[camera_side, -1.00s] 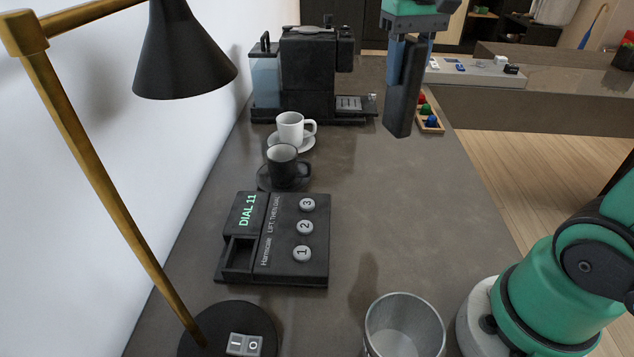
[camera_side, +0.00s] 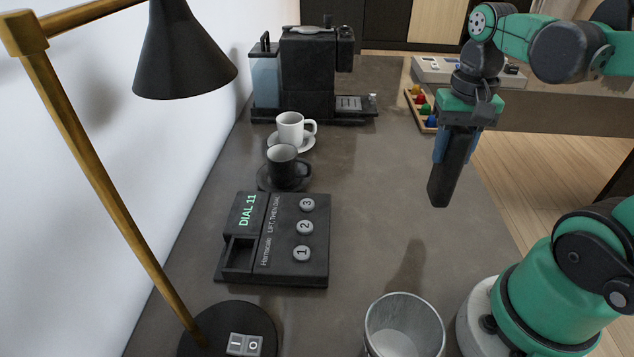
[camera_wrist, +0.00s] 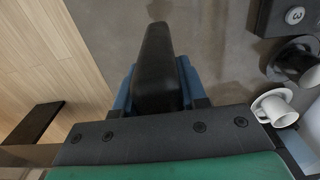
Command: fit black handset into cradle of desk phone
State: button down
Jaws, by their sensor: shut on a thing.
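The black handset (camera_side: 445,182) is held in my gripper (camera_side: 454,150), pointing down and slightly tilted, above the counter to the right of the phone. In the wrist view the handset (camera_wrist: 156,65) sits between the blue fingers of my gripper (camera_wrist: 157,88). The desk phone (camera_side: 283,240) lies on the counter at centre left. It has a lit display reading "DIAL 11" and buttons 1, 2 and 3. Its cradle (camera_side: 238,256) is an empty recess at its left side. A corner of the phone (camera_wrist: 285,14) shows at the upper right of the wrist view.
A black cup (camera_side: 284,167) and a white cup (camera_side: 291,128) on saucers stand behind the phone. A coffee machine (camera_side: 308,75) is at the back. A metal bin (camera_side: 403,325) and a lamp base (camera_side: 228,335) stand in front. The counter between phone and handset is clear.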

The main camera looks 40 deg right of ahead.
aim_at(443, 180)
jog(key=shift+f, duration=3)
jog(key=shift+c, duration=2.4)
grip_release()
jog(key=shift+f, duration=0.1)
notch_tip(443, 180, up, 12)
jog(key=shift+f, duration=0.1)
jog(key=w+a+f+n+t, duration=0.3)
jog(key=w+a+n+t, duration=0.1)
jog(key=n, duration=0.1)
jog(key=shift+w+a+f+h, duration=0.25)
jog(key=shift+a+f+h, duration=0.1)
jog(key=shift+h, duration=0.05)
jog(key=o, duration=0.3)
jog(key=a+n+t, duration=0.1)
jog(key=w+a+f+n, duration=0.1)
jog(key=w+a+n+t, duration=0.1)
jog(key=shift+a+f+t+y, duration=0.3)
jog(key=shift+a, duration=0.1)
jog(key=shift+o, duration=0.9)
jog(key=shift+w+a+f+n+t, duration=0.1)
jog(key=shift+a+n+t, duration=0.25)
jog(key=shift+n, duration=0.15)
